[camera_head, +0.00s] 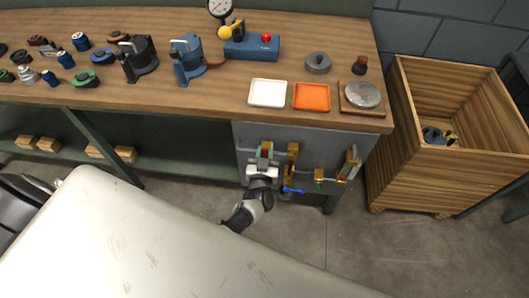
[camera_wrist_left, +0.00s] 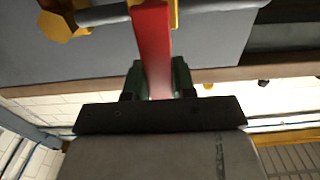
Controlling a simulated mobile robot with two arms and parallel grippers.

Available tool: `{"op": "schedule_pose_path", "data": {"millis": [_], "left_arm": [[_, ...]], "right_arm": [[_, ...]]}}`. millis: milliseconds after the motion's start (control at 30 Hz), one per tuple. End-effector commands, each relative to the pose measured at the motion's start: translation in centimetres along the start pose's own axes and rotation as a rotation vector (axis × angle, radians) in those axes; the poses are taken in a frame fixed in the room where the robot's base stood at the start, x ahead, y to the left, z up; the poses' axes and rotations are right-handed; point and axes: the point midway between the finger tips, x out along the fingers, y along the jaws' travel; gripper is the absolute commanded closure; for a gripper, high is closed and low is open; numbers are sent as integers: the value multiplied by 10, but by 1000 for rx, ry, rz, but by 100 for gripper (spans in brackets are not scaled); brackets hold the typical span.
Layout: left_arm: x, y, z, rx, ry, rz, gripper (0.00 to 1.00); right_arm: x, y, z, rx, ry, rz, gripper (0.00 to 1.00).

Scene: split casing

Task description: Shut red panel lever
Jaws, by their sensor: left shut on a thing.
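The grey panel (camera_head: 277,131) hangs below the front of the workbench and carries several brass valves with coloured levers. The red lever (camera_wrist_left: 152,40) fills the middle of the left wrist view; there it runs across the grey pipe (camera_wrist_left: 103,14), roughly at right angles to it. My left gripper (camera_wrist_left: 158,78) is shut on the red lever, with a dark finger on each side. In the head view my left gripper (camera_head: 262,163) is at the leftmost valve and hides most of its lever. My right gripper is not in view.
To the right of my left gripper are a brass valve (camera_head: 292,150), a blue lever (camera_head: 293,190), a green-marked valve (camera_head: 319,175) and another valve (camera_head: 352,158). A wooden crate (camera_head: 405,165) stands right of the panel. The floor before the panel is clear.

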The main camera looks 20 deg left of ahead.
Motion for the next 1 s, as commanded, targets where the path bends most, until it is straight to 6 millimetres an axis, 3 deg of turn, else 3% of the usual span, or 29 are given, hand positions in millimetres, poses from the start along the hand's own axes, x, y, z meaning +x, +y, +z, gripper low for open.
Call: {"op": "schedule_pose_path", "data": {"millis": [133,167,300,667,1000], "left_arm": [[-1,0,2,6,-4,2,100],[-1,0,2,6,-4,2,72],[-1,0,1,5,-3,2,50],[-5,0,1,1,-2,1,49],[-67,0,2,1,-4,0,49]], "right_arm": [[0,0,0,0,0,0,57],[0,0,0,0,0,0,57],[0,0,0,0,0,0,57],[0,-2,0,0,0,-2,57],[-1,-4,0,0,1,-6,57]]}}
